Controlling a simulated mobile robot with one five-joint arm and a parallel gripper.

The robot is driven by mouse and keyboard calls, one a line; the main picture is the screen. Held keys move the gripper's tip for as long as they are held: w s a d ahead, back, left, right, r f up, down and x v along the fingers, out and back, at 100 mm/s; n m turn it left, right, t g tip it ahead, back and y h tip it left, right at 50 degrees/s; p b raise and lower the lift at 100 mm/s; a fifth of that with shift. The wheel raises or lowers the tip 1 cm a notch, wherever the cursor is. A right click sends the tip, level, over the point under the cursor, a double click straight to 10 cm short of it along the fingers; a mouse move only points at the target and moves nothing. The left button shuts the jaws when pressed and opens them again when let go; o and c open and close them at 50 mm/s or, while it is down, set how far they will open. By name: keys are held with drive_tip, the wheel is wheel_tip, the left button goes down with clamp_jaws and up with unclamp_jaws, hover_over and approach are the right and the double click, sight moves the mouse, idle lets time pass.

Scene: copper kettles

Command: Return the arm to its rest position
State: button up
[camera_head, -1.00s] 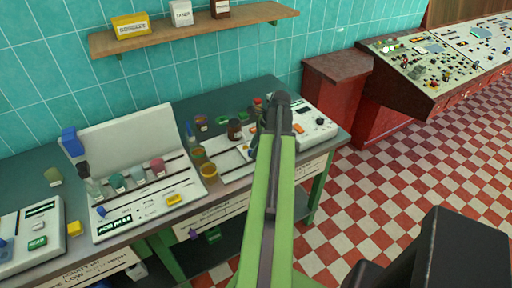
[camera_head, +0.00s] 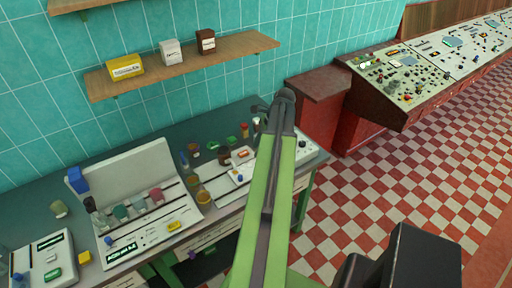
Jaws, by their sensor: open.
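My green arm (camera_head: 266,200) rises from the bottom middle to a dark joint (camera_head: 284,98) in front of the bench. A small dark part sticks out to the left of this joint; I cannot tell what it is. My gripper cannot be made out, and whatever lies past the joint is mostly hidden behind the arm. No held object shows.
The dark green bench (camera_head: 150,143) stands behind the arm with instruments, jars and cups. A wooden shelf (camera_head: 190,66) above holds a yellow box (camera_head: 125,67) and two smaller boxes. A red console (camera_head: 400,92) stands at right. The checkered floor (camera_head: 375,190) is clear.

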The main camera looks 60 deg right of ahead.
idle(0.4)
drive_tip(key=w+a+f+n+g+y+b, duration=0.1)
drive_tip(key=w+a+f+n+b, duration=0.15)
drive_tip(key=w+a, duration=1)
drive_tip(key=w+a+f+n+g+b, duration=0.1)
drive_tip(key=w+a+f+n+b, duration=0.2)
drive_tip(key=w+a, duration=0.9)
drive_tip(key=a+f+n+h+b, duration=0.1)
drive_tip(key=a+f+n, duration=0.1)
drive_tip(key=a+n, duration=0.9)
drive_tip(key=a+f+n+g+h+b, duration=0.1)
drive_tip(key=a+f+n+h+b, duration=0.1)
drive_tip(key=a+n, duration=1)
drive_tip(key=a+f, duration=0.1)
drive_tip(key=a, duration=0.6)
drive_tip(key=shift+s+g+h, duration=0.2)
drive_tip(key=shift+g+h, duration=0.1)
